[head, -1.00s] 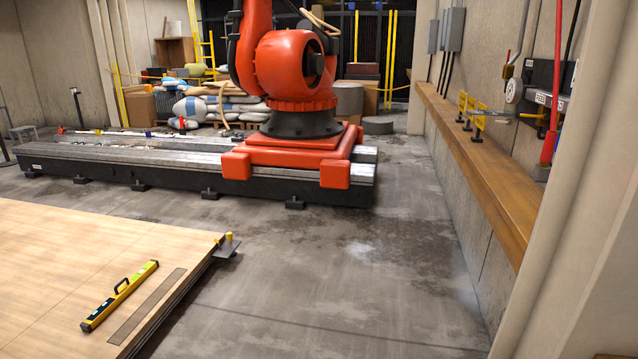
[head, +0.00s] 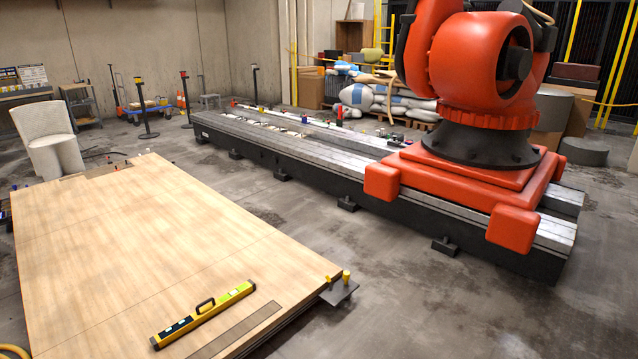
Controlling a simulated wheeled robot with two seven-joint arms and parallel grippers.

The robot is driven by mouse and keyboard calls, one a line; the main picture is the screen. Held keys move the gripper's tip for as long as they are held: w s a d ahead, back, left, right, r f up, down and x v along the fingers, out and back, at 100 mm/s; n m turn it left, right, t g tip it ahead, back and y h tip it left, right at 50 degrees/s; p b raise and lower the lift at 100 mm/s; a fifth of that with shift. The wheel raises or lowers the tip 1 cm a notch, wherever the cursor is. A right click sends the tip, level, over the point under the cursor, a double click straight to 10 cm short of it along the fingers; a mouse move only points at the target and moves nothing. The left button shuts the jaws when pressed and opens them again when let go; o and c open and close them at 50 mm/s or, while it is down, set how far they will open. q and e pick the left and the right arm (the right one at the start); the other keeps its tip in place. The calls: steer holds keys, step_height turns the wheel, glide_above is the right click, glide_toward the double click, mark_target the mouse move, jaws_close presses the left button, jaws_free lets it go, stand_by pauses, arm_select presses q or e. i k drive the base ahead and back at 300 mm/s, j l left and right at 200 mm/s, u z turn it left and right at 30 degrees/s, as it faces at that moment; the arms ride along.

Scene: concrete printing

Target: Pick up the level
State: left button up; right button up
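The level (head: 205,313) is yellow and black with a dark handle on its upper edge. It lies near the front right corner of a light wooden platform (head: 130,240), slanting from lower left to upper right. Nothing touches it from above. Neither of my grippers shows in the head view.
A dark flat strip (head: 237,331) lies beside the level. A grey plate with yellow knobs (head: 340,290) juts from the platform's corner. A large orange robot arm (head: 475,90) stands on a long rail (head: 300,150) behind. Concrete floor (head: 390,310) is clear at right. A pale chair-like form (head: 52,145) stands left.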

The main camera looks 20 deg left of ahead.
mark_target(170, 334)
steer(key=i+u, duration=0.65)
steer(key=u, duration=0.2)
steer(key=i+l+u, duration=0.2)
steer(key=i+u, duration=0.2)
steer(key=i+l+u, duration=0.2)
steer(key=u, duration=0.2)
steer(key=i+l+u, duration=0.25)
steer(key=l+u, duration=0.15)
